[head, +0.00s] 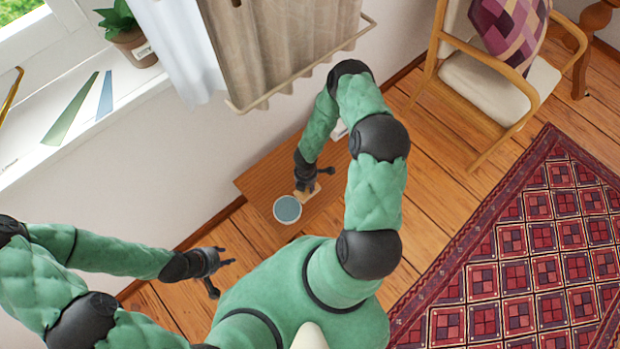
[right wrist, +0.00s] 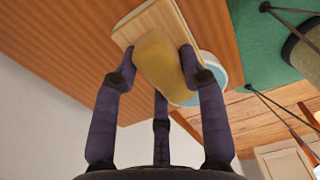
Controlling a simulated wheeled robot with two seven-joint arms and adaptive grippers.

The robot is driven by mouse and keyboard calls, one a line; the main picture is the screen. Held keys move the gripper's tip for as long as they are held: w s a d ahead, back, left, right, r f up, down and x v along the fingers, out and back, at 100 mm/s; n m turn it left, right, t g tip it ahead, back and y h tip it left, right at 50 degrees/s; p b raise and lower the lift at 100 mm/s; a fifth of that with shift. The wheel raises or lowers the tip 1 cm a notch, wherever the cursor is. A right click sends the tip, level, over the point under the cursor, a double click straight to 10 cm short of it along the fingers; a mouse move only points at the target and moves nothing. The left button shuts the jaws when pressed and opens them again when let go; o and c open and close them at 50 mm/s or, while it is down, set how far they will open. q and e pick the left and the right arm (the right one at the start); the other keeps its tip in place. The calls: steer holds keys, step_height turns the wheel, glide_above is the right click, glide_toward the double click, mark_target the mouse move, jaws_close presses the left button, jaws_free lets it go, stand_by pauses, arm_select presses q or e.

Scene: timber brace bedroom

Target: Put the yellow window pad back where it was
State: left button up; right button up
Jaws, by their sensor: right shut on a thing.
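The yellow window pad (right wrist: 158,58) is between the fingers of my right gripper (right wrist: 160,70), with a pale tan board-like part (right wrist: 138,24) against its far side. In the head view my right gripper (head: 306,184) is low over the small wooden table (head: 262,178), and a tan edge of the pad (head: 312,196) shows below it. I cannot tell whether the pad touches the table. My left gripper (head: 217,271) is open and empty, left of the table and above the floor.
A round bowl with blue-grey contents (head: 287,208) stands on the table close beside the pad. A white item (head: 339,130) is partly hidden behind my right arm. The windowsill (head: 120,110) holds green (head: 70,112) and blue (head: 105,95) slanted pieces and a potted plant (head: 128,32).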

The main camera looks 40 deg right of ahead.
steer(key=shift+w+d+f+b, duration=0.15)
steer(key=shift+d+f+b, duration=0.2)
steer(key=shift+d+f, duration=0.7)
step_height(320, 180, down, 4)
steer(key=shift+r+b, duration=0.2)
steer(key=shift+b, duration=0.45)
steer(key=shift+r, duration=0.1)
steer(key=o, duration=1)
